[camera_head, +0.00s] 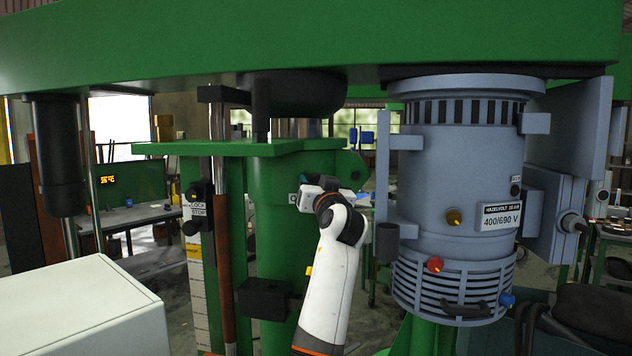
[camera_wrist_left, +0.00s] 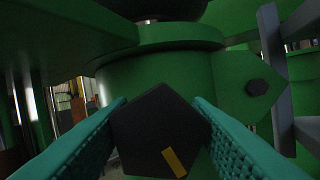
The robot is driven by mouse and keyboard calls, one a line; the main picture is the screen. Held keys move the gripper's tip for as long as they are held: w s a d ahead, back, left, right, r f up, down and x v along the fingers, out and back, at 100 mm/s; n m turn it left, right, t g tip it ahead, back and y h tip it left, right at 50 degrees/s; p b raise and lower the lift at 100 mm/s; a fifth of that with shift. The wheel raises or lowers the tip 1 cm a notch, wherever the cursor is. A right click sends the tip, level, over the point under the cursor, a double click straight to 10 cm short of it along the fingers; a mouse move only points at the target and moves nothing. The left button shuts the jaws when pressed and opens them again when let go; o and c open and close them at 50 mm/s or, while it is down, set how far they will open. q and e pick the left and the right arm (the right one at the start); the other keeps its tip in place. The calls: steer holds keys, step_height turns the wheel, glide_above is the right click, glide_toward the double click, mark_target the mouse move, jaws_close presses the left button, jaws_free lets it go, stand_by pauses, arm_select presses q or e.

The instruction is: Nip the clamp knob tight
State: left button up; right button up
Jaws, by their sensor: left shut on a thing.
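The clamp knob (camera_wrist_left: 155,125) is a dark, many-sided knob with a yellow mark on its face, in the middle of the left wrist view. My left gripper (camera_wrist_left: 160,103) has one teal, ridged finger on each side of it and is shut on it. Behind the knob is the green column (camera_wrist_left: 140,75). In the head view my left gripper (camera_head: 314,187) is up against the green column (camera_head: 272,222), and it hides the knob there. My right gripper is in neither view.
A grey-blue motor (camera_head: 455,160) hangs to the right of my arm. A dark block (camera_head: 264,299) sits low on the column. A green beam (camera_head: 300,45) spans above. A pale box (camera_head: 80,310) stands front left.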

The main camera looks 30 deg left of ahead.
arm_select(q)
steer(key=m, duration=0.1)
steer(key=m+p, duration=0.1)
steer(key=shift+r+m+t+h, duration=0.3)
steer(key=shift+r+m, duration=0.1)
steer(key=shift+f+m+p, duration=0.1)
steer(key=shift+m+p, duration=0.45)
steer(key=shift+m, duration=0.25)
steer(key=shift+h, duration=0.3)
steer(key=shift+f+m, duration=0.15)
steer(key=shift+m, duration=0.15)
steer(key=shift+f, duration=0.1)
steer(key=o, duration=1)
steer(key=shift+a+f, duration=0.1)
steer(key=shift+a, duration=0.05)
